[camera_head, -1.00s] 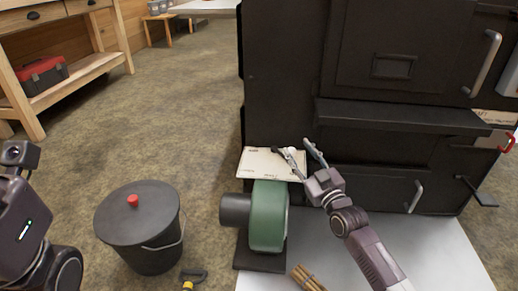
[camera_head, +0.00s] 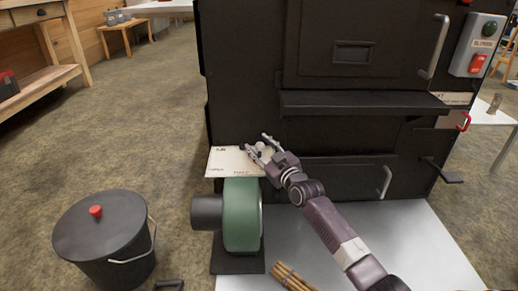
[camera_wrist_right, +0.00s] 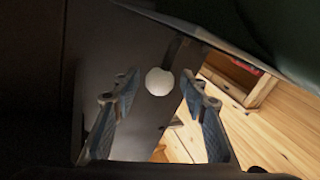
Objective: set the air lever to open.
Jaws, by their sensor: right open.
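The air lever shows as a pale round knob (camera_wrist_right: 159,82) in the right wrist view, between the two fingers. In the head view, the knob (camera_head: 260,147) is small and partly hidden by my right gripper (camera_head: 256,143). The cream label plate (camera_head: 230,160) lies just left of the gripper, above the green blower; its lettering is too small to read surely. The right gripper (camera_wrist_right: 160,88) is open, with a finger on each side of the knob; I cannot tell whether either touches it. The lever's exact setting is unclear. My left gripper is out of view.
The black evaporator front (camera_head: 250,80) stands close behind the gripper, with a ledge (camera_head: 360,103) above it. The green blower (camera_head: 241,215) is below. A lidded bucket (camera_head: 104,235) stands at left, and bundled sticks (camera_head: 290,277) lie in front.

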